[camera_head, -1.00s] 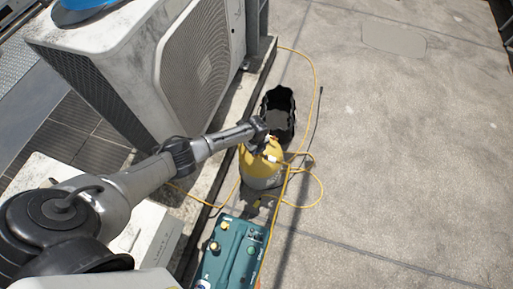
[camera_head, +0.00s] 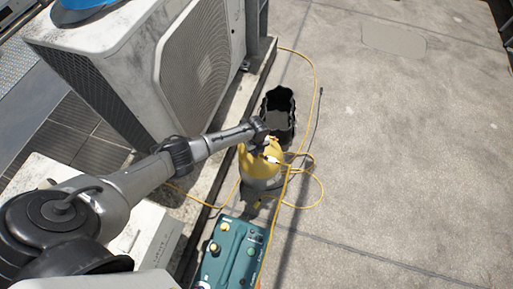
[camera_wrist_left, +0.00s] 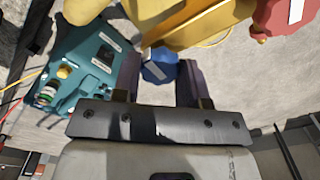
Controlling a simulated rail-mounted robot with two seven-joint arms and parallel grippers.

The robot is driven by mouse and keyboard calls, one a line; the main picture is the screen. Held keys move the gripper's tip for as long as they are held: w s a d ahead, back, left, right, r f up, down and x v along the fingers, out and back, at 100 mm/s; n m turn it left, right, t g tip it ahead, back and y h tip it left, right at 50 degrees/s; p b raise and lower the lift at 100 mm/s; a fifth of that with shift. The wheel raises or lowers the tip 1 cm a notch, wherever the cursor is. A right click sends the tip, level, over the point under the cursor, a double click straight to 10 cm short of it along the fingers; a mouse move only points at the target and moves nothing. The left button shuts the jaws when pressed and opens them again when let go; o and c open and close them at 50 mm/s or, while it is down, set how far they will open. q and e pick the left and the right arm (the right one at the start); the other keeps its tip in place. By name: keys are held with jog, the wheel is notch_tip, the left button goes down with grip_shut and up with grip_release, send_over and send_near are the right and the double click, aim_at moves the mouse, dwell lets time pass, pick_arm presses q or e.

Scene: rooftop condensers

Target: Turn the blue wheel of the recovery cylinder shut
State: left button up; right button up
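The recovery cylinder (camera_head: 260,172) is yellow on top and grey below and stands on the roof slab. My left arm reaches it from the left in the head view, and its hand hides part of the cylinder top. In the left wrist view the blue wheel (camera_wrist_left: 159,69) lies between the two dark fingers of my left gripper (camera_wrist_left: 159,72). The fingers stand apart, one on each side of the wheel. I cannot tell whether they press on it. A red wheel (camera_wrist_left: 283,17) sits at the upper right, beside the yellow collar (camera_wrist_left: 195,22). My right gripper is not in view.
A teal recovery machine (camera_head: 232,252) stands in front of the cylinder. A black open container (camera_head: 279,112) stands behind it. Yellow hoses (camera_head: 315,75) loop over the slab. A condenser unit (camera_head: 190,75) stands at the left. The slab to the right is clear.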

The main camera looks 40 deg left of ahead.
pick_arm(q)
jog(key=o, duration=0.4)
jog(key=shift+r, duration=0.1)
jog(key=shift+r, duration=0.3)
jog(key=shift+r+p, duration=3.2)
jog(key=shift+r, duration=3.4)
